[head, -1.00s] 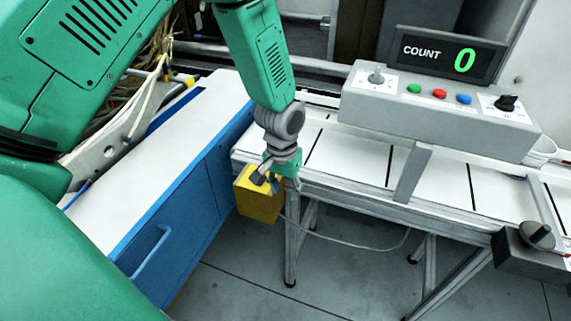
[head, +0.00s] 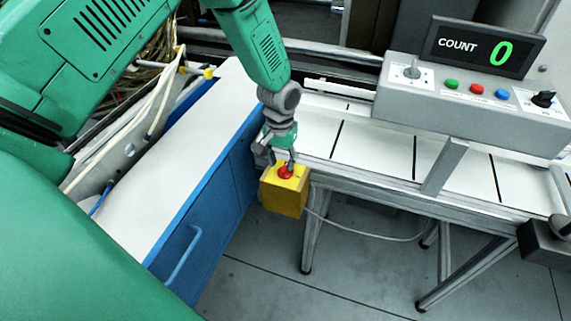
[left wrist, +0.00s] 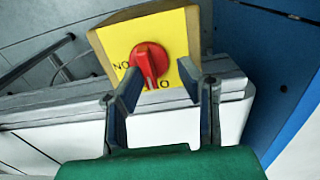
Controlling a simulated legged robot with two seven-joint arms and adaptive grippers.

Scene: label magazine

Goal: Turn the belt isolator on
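The belt isolator is a yellow box (head: 284,196) at the left end of the conveyor, with a red rotary knob (head: 286,172) on its face. In the left wrist view the knob (left wrist: 150,62) has its ridge pointing down toward my gripper, close to an "O" mark. Letters reading "NO" stand left of the knob in that view; part of the marking is hidden by a finger. My left gripper (head: 277,160) is just behind the knob in the head view. In the left wrist view its fingers (left wrist: 160,82) are spread, one each side of the knob, with gaps.
The white conveyor belt (head: 375,150) runs to the right on a metal frame. A grey control panel (head: 470,108) with buttons and a counter display (head: 482,47) reading 0 stands above it. A blue cabinet (head: 200,225) with a white top is close on the left.

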